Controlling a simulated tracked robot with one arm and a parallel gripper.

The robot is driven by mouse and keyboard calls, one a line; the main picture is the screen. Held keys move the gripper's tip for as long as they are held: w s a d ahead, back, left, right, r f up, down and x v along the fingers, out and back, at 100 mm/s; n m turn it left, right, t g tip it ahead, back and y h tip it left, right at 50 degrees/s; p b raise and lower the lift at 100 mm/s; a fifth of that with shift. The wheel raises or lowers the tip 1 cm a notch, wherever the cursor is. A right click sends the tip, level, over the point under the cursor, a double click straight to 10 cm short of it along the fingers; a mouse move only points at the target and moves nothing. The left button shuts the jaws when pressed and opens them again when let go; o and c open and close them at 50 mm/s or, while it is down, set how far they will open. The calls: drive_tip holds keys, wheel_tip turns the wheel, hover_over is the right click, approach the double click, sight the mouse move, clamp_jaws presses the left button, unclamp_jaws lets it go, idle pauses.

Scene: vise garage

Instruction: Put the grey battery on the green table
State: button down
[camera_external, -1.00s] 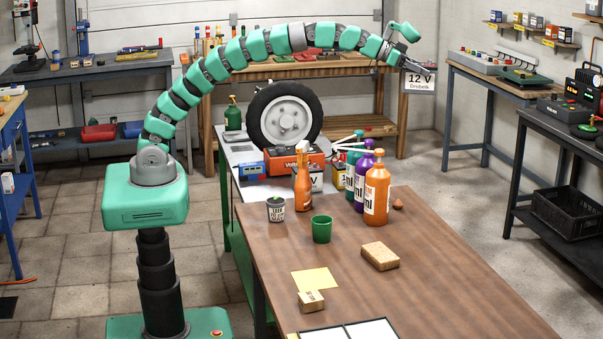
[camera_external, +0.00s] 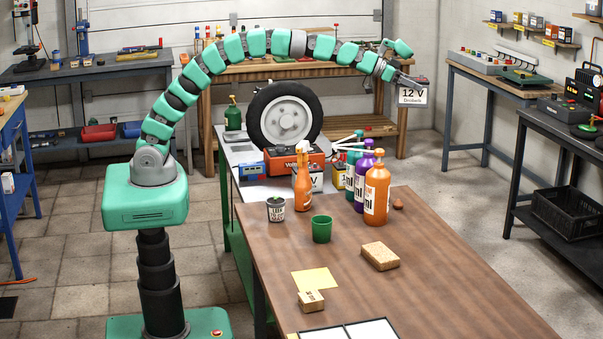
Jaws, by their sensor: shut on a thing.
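My gripper (camera_external: 409,79) is shut on the grey battery (camera_external: 413,95), a pale grey box marked "12 V". The battery hangs in the air under the gripper, in front of the wooden bench at the back and right of the bottles. The green table (camera_external: 262,190) has a pale top and green legs. It stands left of the battery, behind the brown table, and part of it is hidden by things on it and in front of it.
The green table carries a wheel (camera_external: 284,114), a red battery (camera_external: 297,159), a blue box (camera_external: 251,171) and a green bottle (camera_external: 233,113). An orange spray bottle (camera_external: 303,188) and several other bottles stand in front. The brown table (camera_external: 440,270) has free room at right.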

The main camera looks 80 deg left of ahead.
drive_tip(key=s+a+f+n+y+b, duration=0.1)
drive_tip(key=s+a+f, duration=0.2)
drive_tip(key=a+f, duration=0.45)
drive_tip(key=s+a+f+n+y, duration=0.1)
drive_tip(key=s+a+f, duration=0.25)
drive_tip(key=f, duration=0.65)
drive_tip(key=s+a+f+n+y+b, duration=0.1)
drive_tip(key=s+a+f+y+b, duration=0.1)
drive_tip(key=s+a+f+b, duration=0.65)
drive_tip(key=s+f+p, duration=0.2)
drive_tip(key=s, duration=0.6)
drive_tip(key=shift+s+a+f+t, duration=0.15)
drive_tip(key=shift+s+a+t, duration=0.15)
drive_tip(key=shift+s+a, duration=0.1)
